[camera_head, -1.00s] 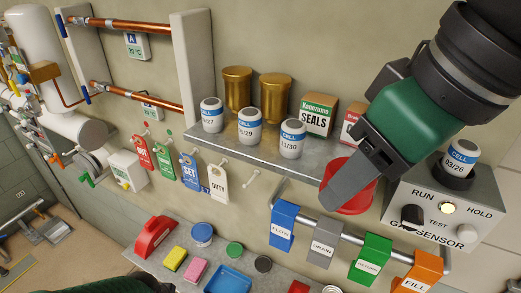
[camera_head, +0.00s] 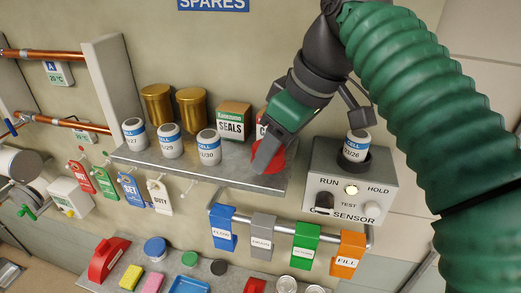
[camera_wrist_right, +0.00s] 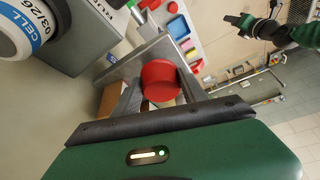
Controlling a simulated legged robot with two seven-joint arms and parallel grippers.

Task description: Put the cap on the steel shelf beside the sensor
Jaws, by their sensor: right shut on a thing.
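My right gripper (camera_head: 262,165) is shut on a red cap (camera_head: 279,156) at the right end of the steel shelf (camera_head: 222,176). In the right wrist view the cap (camera_wrist_right: 160,78) sits between both fingers. I cannot tell whether the cap touches the shelf. The grey gas sensor box (camera_head: 350,187) is just right of the shelf end, with a white cell (camera_head: 357,147) in its top socket. In the right wrist view a dark and green arm with its gripper (camera_wrist_right: 230,19), seemingly my left, shows small at the top right; its jaw state is unclear.
Three cells stand along the shelf's left front, with two brass canisters (camera_head: 157,104) behind. A seals box (camera_head: 233,119) and another box, partly hidden by my gripper, stand behind the cap. Coloured tags (camera_head: 222,228) hang on a rail below. A lower bench (camera_head: 212,266) holds several items.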

